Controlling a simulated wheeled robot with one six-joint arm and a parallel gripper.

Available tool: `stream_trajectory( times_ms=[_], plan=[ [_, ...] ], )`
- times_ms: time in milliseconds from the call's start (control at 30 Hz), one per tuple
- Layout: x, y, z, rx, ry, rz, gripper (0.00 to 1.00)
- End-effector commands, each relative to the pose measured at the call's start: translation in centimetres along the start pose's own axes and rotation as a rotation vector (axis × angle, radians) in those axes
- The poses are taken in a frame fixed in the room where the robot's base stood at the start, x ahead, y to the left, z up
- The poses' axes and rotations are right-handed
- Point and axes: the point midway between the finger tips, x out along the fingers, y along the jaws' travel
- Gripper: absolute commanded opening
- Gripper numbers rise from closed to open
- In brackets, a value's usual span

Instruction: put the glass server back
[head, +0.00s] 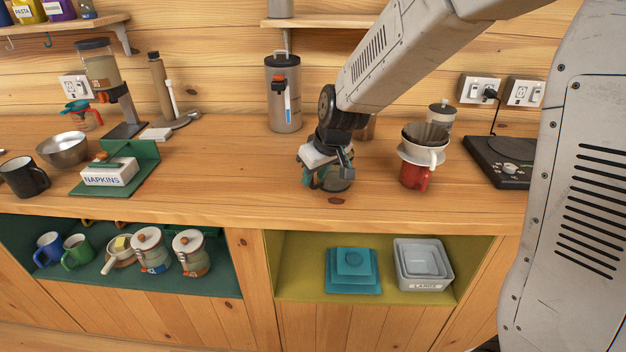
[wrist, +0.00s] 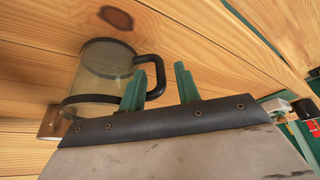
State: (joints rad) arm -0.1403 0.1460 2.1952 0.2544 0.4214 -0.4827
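The glass server (head: 338,184) stands on the wooden counter, partly hidden behind my gripper (head: 317,178) in the head view. In the wrist view the glass server (wrist: 98,72) is clear glass with a dark rim, dark lower band and black handle. My gripper (wrist: 160,70) has two green fingers standing apart. The handle's outer bar shows between them, with a gap to the right finger. The left finger overlaps the glass's side in the picture. I cannot tell whether either finger touches the handle.
A white dripper (head: 421,152) with a dark filter sits on a red mug (head: 414,178) to the right. A grey canister (head: 284,95) stands behind. A napkin box (head: 110,172) is at left. Open cubbies below hold mugs, jars, teal containers (head: 352,270) and a grey bin (head: 424,266).

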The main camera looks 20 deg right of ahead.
Motion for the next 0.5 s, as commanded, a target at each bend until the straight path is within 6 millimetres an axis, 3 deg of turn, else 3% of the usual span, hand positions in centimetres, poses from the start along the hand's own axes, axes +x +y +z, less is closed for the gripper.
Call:
stream_trajectory(
  times_ms=[100, 300, 500],
  plan=[
    [-2.9, 0.0, -0.1, 0.001, 0.006, 0.002, 0.33],
    [-7.0, 0.1, 0.0, 0.001, 0.005, 0.002, 0.33],
    [-9.1, 0.0, 0.0, 0.000, 0.001, 0.001, 0.33]
  ],
)
